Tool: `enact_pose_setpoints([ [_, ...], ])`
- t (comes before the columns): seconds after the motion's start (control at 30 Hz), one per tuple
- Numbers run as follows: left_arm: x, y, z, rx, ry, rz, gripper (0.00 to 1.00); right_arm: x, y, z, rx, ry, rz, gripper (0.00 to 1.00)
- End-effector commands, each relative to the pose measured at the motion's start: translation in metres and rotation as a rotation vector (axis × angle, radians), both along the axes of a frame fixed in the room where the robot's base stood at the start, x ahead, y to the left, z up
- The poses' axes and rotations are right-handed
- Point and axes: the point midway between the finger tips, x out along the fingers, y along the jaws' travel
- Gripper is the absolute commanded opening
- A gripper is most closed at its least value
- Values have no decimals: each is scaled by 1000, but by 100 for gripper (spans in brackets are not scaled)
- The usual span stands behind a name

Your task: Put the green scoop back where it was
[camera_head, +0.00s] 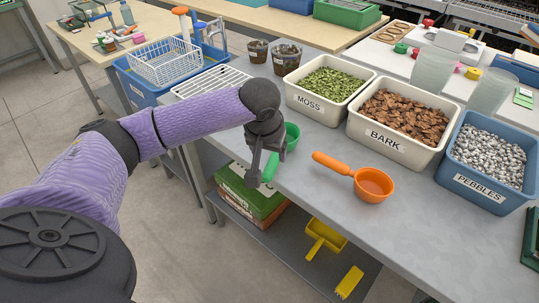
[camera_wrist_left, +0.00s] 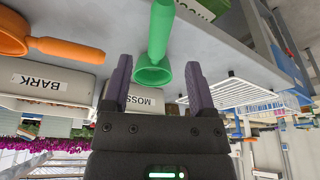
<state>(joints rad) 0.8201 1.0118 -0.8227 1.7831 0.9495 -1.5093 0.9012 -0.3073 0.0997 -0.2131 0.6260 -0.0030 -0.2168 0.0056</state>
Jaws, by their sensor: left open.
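The green scoop (camera_head: 292,136) is on the grey table in front of the moss bin, its handle pointing toward the table's front edge. My left gripper (camera_head: 256,180) is at the scoop and partly hides it in the head view. In the left wrist view the scoop (camera_wrist_left: 160,40) shows between the two spread fingers of my open left gripper (camera_wrist_left: 158,80), with a gap on each side. I cannot tell whether the fingers are around the handle or short of it. My right gripper is not in view.
An orange scoop (camera_head: 373,184) lies to the right. Behind stand the moss bin (camera_head: 309,103), bark bin (camera_head: 388,138) and pebbles bin (camera_head: 474,187). A white wire rack (camera_head: 208,82) lies at left.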

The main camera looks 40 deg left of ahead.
Motion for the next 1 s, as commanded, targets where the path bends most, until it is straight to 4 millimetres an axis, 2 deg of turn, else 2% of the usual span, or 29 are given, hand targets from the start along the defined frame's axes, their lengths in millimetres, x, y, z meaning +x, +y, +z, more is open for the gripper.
enact_pose_setpoints([
  [0.03,-3,-1,18,-1,-3,-2,73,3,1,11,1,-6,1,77],
  [0.2,-11,-4,41,-1,-1,0,73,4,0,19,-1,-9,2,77],
  [0.57,-13,-7,41,-2,3,-8,73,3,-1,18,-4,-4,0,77],
  [0.67,-20,-30,21,-7,14,-112,73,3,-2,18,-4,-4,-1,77],
  [0.83,-60,-105,-32,-58,-6,-424,73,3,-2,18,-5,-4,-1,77],
  [0.9,-78,-125,-44,-80,-28,-497,73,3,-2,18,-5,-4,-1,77],
  [1.0,-103,-143,-56,-101,-52,-549,73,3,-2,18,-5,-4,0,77],
])
